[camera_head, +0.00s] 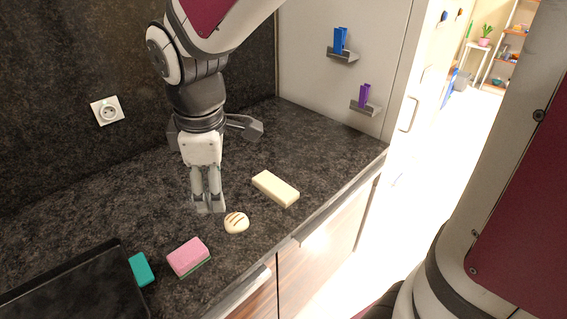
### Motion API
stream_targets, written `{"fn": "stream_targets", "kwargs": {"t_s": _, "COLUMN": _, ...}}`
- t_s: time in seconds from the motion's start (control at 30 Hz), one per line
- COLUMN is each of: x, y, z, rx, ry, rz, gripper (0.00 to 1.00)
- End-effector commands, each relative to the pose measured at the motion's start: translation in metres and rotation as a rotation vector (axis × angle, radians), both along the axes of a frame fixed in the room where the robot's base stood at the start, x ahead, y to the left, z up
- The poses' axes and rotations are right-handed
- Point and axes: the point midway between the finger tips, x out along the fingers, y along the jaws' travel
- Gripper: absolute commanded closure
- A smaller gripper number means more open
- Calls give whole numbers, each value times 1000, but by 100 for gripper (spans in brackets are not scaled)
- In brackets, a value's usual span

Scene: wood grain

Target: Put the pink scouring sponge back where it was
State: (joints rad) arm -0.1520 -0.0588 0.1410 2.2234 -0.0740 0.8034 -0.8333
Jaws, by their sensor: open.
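The pink scouring sponge (187,254) lies flat on the dark speckled countertop, pink side up with a green underside edge showing. It lies near the front edge of the counter, in the lower left of the view. My gripper (209,205) points down over the counter, farther back than the sponge and apart from it. It is open and I see nothing between its fingers. Whether the fingertips touch the counter I cannot tell.
A teal block (142,269) lies left of the sponge, beside a black tray-like object (75,290). A striped bun (236,222) sits close to my gripper's right. A cream block (275,189) lies farther right. Wall holders carry a blue clip (340,40) and purple clip (364,95).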

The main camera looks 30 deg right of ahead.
Motion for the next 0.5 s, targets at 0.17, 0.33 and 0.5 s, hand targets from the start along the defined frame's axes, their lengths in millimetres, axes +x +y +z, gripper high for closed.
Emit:
{"fn": "stream_targets", "kwargs": {"t_s": 0.17, "x": -41, "y": -42, "z": 42, "rx": 85, "ry": -101, "rz": -371, "gripper": 35}}
{"fn": "stream_targets", "kwargs": {"t_s": 0.33, "x": -85, "y": -71, "z": 65, "rx": 198, "ry": -182, "rz": -711, "gripper": 35}}
{"fn": "stream_targets", "kwargs": {"t_s": 0.5, "x": -120, "y": -88, "z": 73, "rx": 310, "ry": -234, "rz": -969, "gripper": 35}}
